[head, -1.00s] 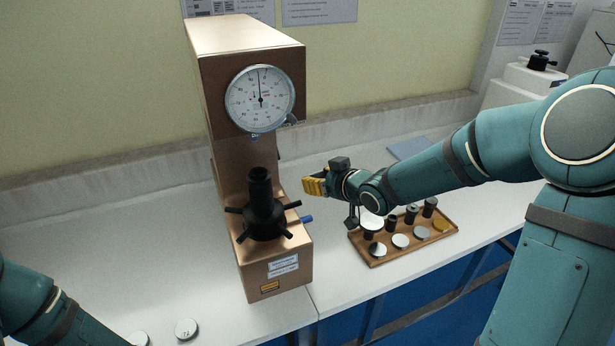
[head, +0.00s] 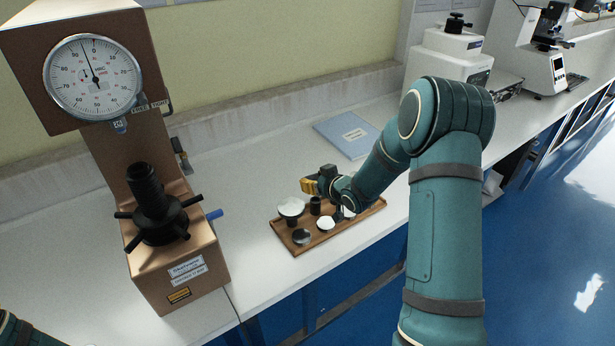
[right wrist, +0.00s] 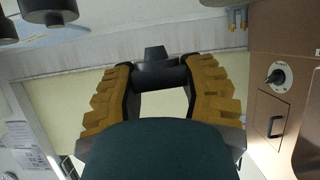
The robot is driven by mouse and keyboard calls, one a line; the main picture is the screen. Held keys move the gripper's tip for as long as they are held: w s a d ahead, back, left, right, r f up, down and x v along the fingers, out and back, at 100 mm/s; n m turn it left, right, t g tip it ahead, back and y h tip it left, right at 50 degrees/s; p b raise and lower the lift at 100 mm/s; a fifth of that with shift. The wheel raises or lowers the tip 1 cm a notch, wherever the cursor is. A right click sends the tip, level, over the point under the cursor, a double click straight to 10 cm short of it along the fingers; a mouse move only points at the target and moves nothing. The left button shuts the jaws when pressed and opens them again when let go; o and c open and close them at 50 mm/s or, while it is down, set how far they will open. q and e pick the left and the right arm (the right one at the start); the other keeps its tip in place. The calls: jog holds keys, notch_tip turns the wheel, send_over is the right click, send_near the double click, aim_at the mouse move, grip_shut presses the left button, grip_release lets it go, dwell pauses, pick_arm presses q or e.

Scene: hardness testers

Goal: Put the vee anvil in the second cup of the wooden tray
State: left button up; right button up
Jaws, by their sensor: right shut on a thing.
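My right gripper (head: 306,186) has yellow fingers and is above the back left of the wooden tray (head: 350,227). In the right wrist view the fingers (right wrist: 158,82) are shut on a dark round piece (right wrist: 154,66) with a short stub, which looks like the vee anvil. In the head view the held piece is too small to make out. The tray holds dark upright pieces, one at the back (head: 315,205), and pale round discs. My arm hides its right part, and I cannot tell its cups apart. My left gripper is out of view.
The copper-brown hardness tester (head: 180,250) with a dial and black spoked handwheel stands left of the tray. A grey-blue booklet (head: 347,134) lies behind the tray. Other testers stand farther right. The white bench (head: 240,170) between tester and tray is clear.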

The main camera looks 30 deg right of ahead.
jog(key=shift+d+f, duration=0.25)
jog(key=shift+d, duration=0.1)
jog(key=shift+a+f+b, duration=0.1)
jog(key=shift+f+b, duration=0.35)
jog(key=shift+f, duration=0.15)
jog(key=shift+f+b, duration=0.8)
jog(key=shift+f, duration=0.8)
jog(key=shift+f+b, duration=0.65)
jog(key=shift+b, duration=0.3)
jog(key=o, duration=1.1)
